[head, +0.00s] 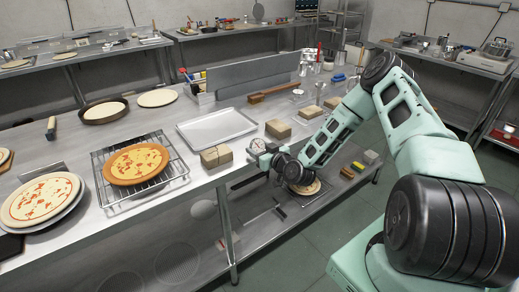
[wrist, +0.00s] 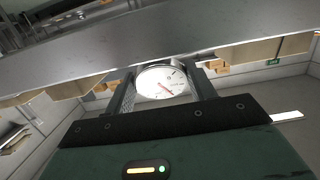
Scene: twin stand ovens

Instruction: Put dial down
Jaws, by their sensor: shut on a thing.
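The dial (head: 257,146) is a small round white gauge near the front edge of the steel table (head: 190,175). In the wrist view the dial (wrist: 162,82) has a white face with a red needle and sits between the two fingers. My gripper (head: 265,154) is shut on the dial. It is at the table's front edge, just right of a brown block stack (head: 216,157). The wrist view shows the table edge (wrist: 160,55) close beyond the dial. I cannot tell whether the dial touches the table.
An empty metal tray (head: 216,127) lies behind the block stack. A pizza (head: 136,163) on a wire rack (head: 175,168) is to the left. More brown blocks (head: 278,129) stand behind my gripper. A lower shelf (head: 185,262) runs under the table.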

